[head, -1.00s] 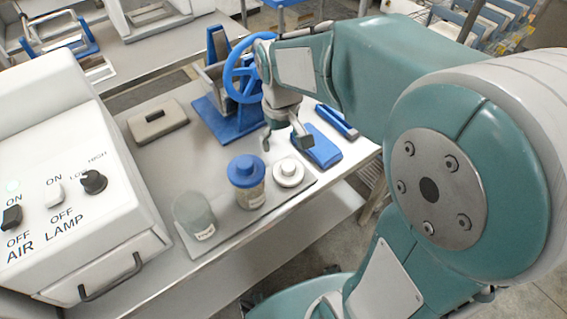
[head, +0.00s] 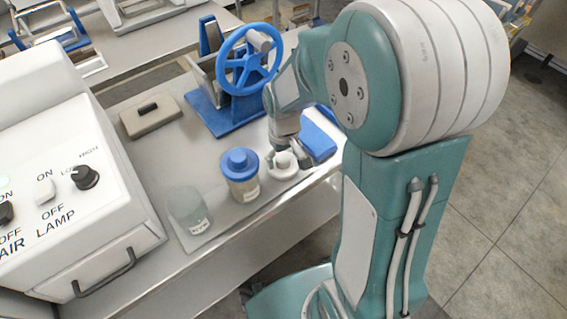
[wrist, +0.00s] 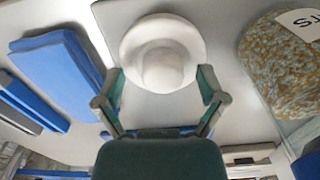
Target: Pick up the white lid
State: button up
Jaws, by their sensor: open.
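The white lid (head: 283,173) is a round disc with a raised knob, lying on the grey mat at the right of the jars. In the wrist view the white lid (wrist: 163,40) shows whole at the top centre. My gripper (head: 288,156) is right above the lid in the head view and partly covers it. In the wrist view my gripper (wrist: 160,85) is open, with one finger on each side of the knob's near side. Nothing is held. I cannot tell whether the fingers touch the lid.
A jar with a blue lid (head: 240,174) stands just left of the white lid, and a clear empty-looking jar (head: 188,212) stands further left. A blue handwheel (head: 249,60) device is behind. A blue block (head: 318,142) lies close on the right.

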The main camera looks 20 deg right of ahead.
jog(key=shift+a+f, duration=0.1)
jog(key=shift+a, duration=0.05)
jog(key=shift+c, duration=0.6)
jog(key=c, duration=0.8)
